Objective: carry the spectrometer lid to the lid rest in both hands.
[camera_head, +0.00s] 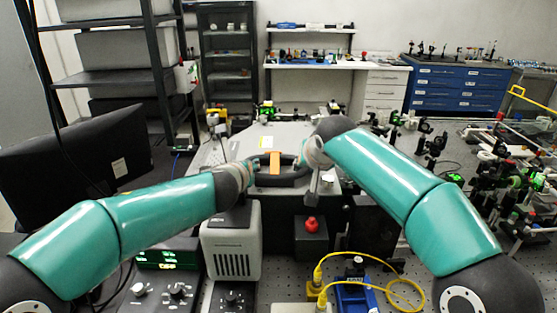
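The spectrometer lid (285,132) looks like a wide, flat light-grey panel in the middle of the camera_head view, with a small pale label on it. At its near side is a dark bar-like handle (283,182) with an orange tag (275,163). My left gripper (249,170) is at the handle's left end. My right gripper (307,163) is at its right end. Both are small and partly hidden by my wrists, so I cannot tell whether their fingers are closed on it. I cannot pick out the lid rest.
A grey box (232,246) and a dark block with a red button (311,224) stand in front. Yellow cables (372,256) loop at the near right. A black monitor (75,160) is at left. Optics parts (480,172) crowd the right side of the bench.

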